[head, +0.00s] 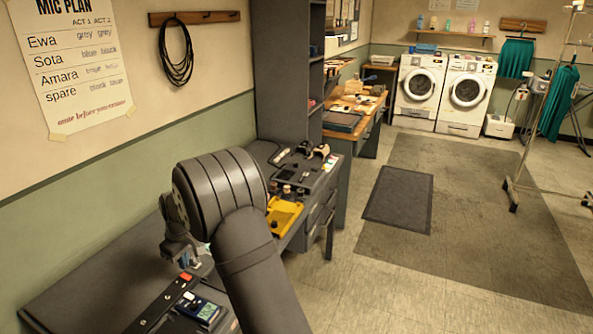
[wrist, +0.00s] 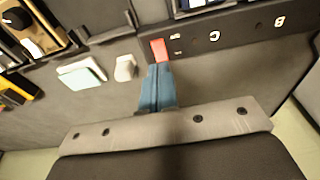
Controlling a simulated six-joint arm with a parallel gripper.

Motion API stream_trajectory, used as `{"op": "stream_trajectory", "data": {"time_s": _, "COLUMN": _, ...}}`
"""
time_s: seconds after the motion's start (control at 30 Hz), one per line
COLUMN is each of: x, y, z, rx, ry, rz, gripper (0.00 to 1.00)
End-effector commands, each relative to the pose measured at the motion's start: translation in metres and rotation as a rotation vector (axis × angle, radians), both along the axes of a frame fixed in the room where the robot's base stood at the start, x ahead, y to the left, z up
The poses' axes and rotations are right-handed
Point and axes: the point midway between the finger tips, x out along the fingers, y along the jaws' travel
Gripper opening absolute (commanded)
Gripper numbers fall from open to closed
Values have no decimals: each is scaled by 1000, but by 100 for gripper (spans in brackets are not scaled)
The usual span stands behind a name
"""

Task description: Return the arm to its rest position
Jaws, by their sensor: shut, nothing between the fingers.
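My gripper (wrist: 158,70) shows in the wrist view with its two blue fingers pressed together and nothing between them. Its tips overlap a red tag (wrist: 159,50) on a dark strip in the picture; I cannot tell whether they touch it. In the head view my arm reaches over the grey bench, and the gripper is partly hidden at the arm's left side. The dark strip (head: 160,303) with a red tag (head: 186,276) lies just below it in that view.
A handheld device (head: 201,308) lies beside the strip. A yellow tray (head: 284,215) stands on the bench behind my arm, near a dark shelf unit (head: 283,70). In the wrist view, a pale block (wrist: 82,75) and a small white piece (wrist: 125,68) lie left of the fingers.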

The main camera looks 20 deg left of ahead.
Motion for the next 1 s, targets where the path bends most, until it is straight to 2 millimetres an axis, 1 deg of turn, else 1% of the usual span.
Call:
{"op": "stream_trajectory", "data": {"time_s": 0.03, "x": 0, "y": 0, "z": -9, "rx": -2, "ry": 1, "rz": 0, "gripper": 0}}
{"op": "stream_trajectory", "data": {"time_s": 0.1, "x": 0, "y": -1, "z": -19, "rx": -2, "ry": 1, "rz": 0, "gripper": 0}}
{"op": "stream_trajectory", "data": {"time_s": 0.2, "x": 0, "y": 0, "z": -30, "rx": -1, "ry": 0, "rz": 0, "gripper": 0}}
{"op": "stream_trajectory", "data": {"time_s": 0.3, "x": 0, "y": 0, "z": -38, "rx": 0, "ry": 0, "rz": 0, "gripper": 0}}
{"op": "stream_trajectory", "data": {"time_s": 0.4, "x": 0, "y": 0, "z": -41, "rx": 1, "ry": 0, "rz": 0, "gripper": 0}}
{"op": "stream_trajectory", "data": {"time_s": 0.77, "x": 0, "y": 0, "z": -39, "rx": 2, "ry": -1, "rz": 0, "gripper": 0}}
{"op": "stream_trajectory", "data": {"time_s": 0.87, "x": 0, "y": 1, "z": -31, "rx": 2, "ry": -1, "rz": 0, "gripper": 0}}
{"op": "stream_trajectory", "data": {"time_s": 1.0, "x": 0, "y": 1, "z": -11, "rx": 4, "ry": -2, "rz": 0, "gripper": 0}}
